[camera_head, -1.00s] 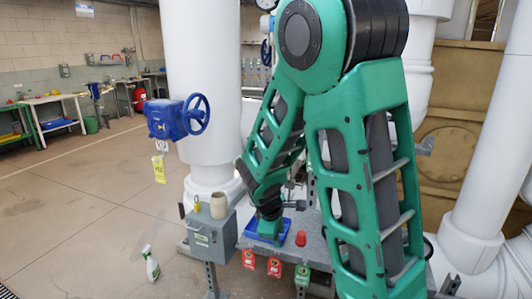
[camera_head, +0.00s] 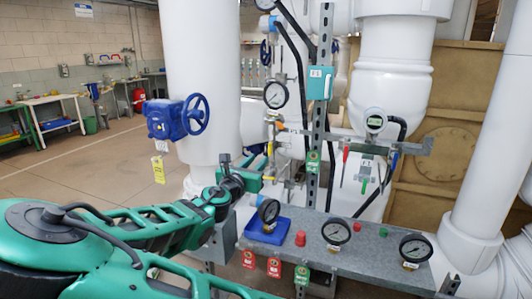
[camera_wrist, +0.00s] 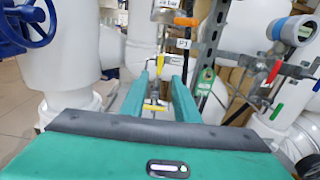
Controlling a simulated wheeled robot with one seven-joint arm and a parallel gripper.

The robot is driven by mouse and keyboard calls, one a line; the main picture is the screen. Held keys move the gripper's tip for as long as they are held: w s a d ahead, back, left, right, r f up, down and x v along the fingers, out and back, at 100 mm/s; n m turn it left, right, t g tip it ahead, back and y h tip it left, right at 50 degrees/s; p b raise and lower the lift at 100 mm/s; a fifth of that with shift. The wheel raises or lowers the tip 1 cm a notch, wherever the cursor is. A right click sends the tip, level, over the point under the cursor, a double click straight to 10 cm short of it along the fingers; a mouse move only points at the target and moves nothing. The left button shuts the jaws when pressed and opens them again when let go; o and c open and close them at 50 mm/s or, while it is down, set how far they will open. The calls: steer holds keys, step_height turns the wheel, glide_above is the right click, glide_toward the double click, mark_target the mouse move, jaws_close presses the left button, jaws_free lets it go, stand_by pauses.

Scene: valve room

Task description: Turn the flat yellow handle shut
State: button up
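Two yellow handles show in the wrist view. A small yellow bar handle (camera_wrist: 155,107) shows low between my fingers, lying across the gap. I cannot tell for sure which one the task names. My gripper (camera_wrist: 160,80) is open, its two teal fingers apart and pointing toward the pipes. In the head view my gripper (camera_head: 262,170) is beside the thin pipework; contact cannot be seen.
A steel post (camera_head: 319,110) stands right of my gripper. Red (camera_head: 345,154), green and blue handles hang further right. A grey shelf (camera_head: 375,255) below carries gauges, a blue tray (camera_head: 267,230) and red knobs. A blue handwheel valve (camera_head: 178,118) is at left. Open floor lies left.

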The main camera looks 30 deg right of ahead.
mark_target(269, 149)
steer(key=x, duration=1)
steer(key=shift+w+d, duration=0.25)
steer(key=shift+d, duration=0.05)
jaws_close()
